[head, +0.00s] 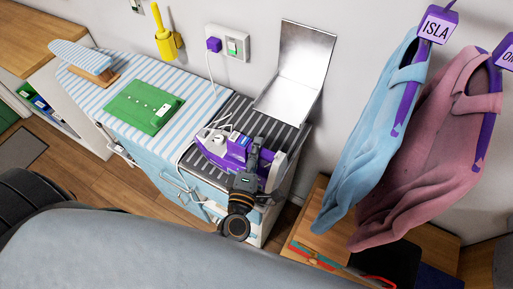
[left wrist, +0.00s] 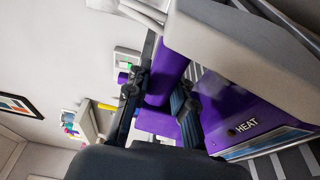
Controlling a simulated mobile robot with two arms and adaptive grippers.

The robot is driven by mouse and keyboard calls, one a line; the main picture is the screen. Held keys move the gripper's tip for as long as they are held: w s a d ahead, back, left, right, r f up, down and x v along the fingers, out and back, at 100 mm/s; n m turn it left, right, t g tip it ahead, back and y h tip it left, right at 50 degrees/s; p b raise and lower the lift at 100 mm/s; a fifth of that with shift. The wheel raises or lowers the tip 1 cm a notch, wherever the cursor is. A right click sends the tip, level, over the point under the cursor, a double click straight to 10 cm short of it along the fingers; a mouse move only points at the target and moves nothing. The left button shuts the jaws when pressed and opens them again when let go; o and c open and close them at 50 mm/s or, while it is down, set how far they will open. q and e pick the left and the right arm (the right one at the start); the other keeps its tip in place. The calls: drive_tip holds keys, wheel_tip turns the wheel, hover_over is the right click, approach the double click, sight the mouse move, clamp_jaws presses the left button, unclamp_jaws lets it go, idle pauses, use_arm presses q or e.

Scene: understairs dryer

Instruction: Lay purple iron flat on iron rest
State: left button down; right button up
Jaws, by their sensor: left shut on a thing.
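The purple iron (head: 210,152) is over the front part of the dark ribbed iron rest (head: 279,132), at the right end of the striped board. My left gripper (head: 251,160) is shut on the iron's purple handle. In the left wrist view the gripper's dark fingers (left wrist: 160,100) are on both sides of the handle, and the iron's purple body (left wrist: 222,115) with the word HEAT fills the right. The gripper hides part of the iron in the head view. I cannot tell whether the soleplate touches the rest. My right gripper is in neither view.
An upright metal sheet (head: 296,70) stands behind the rest. A white cord runs from the purple plug (head: 213,44) at the wall. A green panel (head: 145,105) lies on the striped board (head: 88,93). A blue shirt (head: 372,135) and a pink shirt (head: 440,150) hang at right.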

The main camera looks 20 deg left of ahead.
use_arm(q)
drive_tip(key=shift+w, duration=0.1)
drive_tip(key=c, duration=1.1)
unclamp_jaws()
drive_tip(key=shift+o, duration=0.2)
drive_tip(key=shift+f, duration=0.3)
drive_tip(key=s+d, duration=0.1)
drive_tip(key=s, duration=1.1)
drive_tip(key=shift+d+r, duration=0.25)
